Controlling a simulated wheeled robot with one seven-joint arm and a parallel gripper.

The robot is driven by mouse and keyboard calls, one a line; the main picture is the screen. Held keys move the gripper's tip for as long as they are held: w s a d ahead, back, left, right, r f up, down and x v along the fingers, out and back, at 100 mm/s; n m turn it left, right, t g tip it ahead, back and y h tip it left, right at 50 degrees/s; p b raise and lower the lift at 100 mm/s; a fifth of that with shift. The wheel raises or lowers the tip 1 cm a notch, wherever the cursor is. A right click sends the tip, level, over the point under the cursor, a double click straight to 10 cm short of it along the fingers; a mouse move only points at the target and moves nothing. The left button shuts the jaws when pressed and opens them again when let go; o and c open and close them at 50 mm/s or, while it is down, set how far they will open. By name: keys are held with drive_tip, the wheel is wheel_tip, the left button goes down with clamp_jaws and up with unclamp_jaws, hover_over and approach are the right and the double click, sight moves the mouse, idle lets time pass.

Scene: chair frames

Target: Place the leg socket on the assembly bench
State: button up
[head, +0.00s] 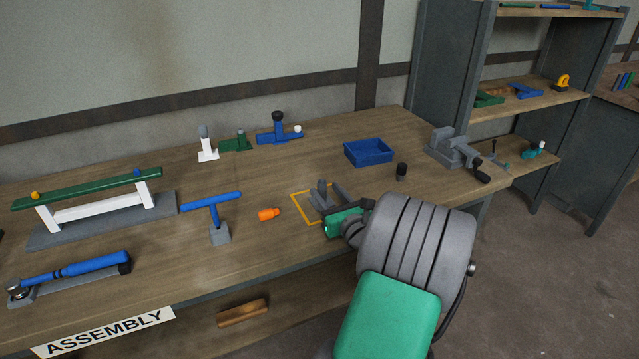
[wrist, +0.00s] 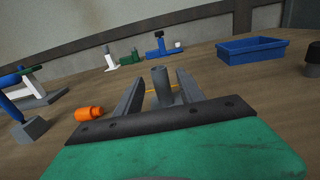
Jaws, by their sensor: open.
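The leg socket, a grey piece with an upright round post (head: 321,188), stands on the assembly bench (head: 255,252) at the yellow square outline (head: 299,207). My gripper (head: 329,195) is open and low over the bench top, coming from the right front. In the wrist view the post (wrist: 160,83) stands upright between my two grey fingers (wrist: 156,88), with a visible gap on each side. The socket's lower part is partly hidden by the fingers and the gripper's body. Whether its base touches a finger low down I cannot tell.
An orange piece (head: 268,214) lies just left of the outline. A blue T-shaped piece on a grey block (head: 219,236) stands farther left. A blue bin (head: 369,151) and a dark knob (head: 401,171) are behind and right. A grey vise (head: 447,146) is at the right end.

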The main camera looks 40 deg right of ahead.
drive_tip(key=v, duration=0.5)
drive_tip(key=shift+s+a, duration=0.15)
drive_tip(key=shift+s, duration=0.2)
